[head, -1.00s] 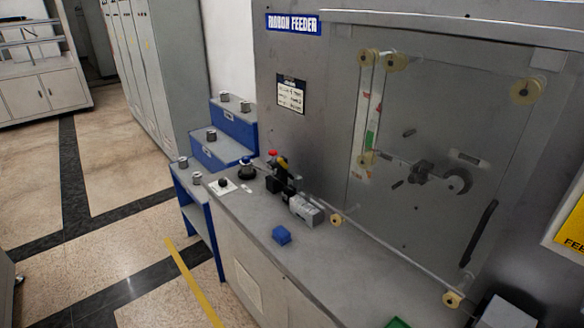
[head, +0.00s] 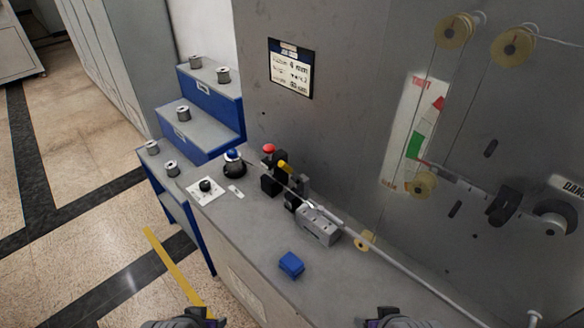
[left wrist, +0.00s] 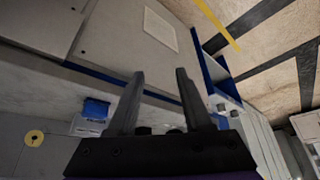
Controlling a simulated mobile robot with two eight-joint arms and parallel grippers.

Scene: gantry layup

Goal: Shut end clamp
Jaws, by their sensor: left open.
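A black clamp-like fixture (head: 272,184) with a yellow lever (head: 286,167) and a red knob (head: 269,148) stands near the far left end of the grey bench. I cannot tell for sure that it is the end clamp, or whether it is open or shut. A thin line runs from it past a grey slotted block (head: 318,224). My left gripper (left wrist: 160,72) is open and empty in the left wrist view, apart from the fixture. In the head view, my left gripper's top shows at the bottom edge. My right gripper (head: 395,321) is at the bottom edge, its fingers hidden.
A blue block (head: 291,264) sits on the bench, also seen in the left wrist view (left wrist: 95,108). A dial plate (head: 207,188) and a blue-topped black knob (head: 234,163) are left of the fixture. Blue steps (head: 215,120) hold several spools. Rollers line the panel behind.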

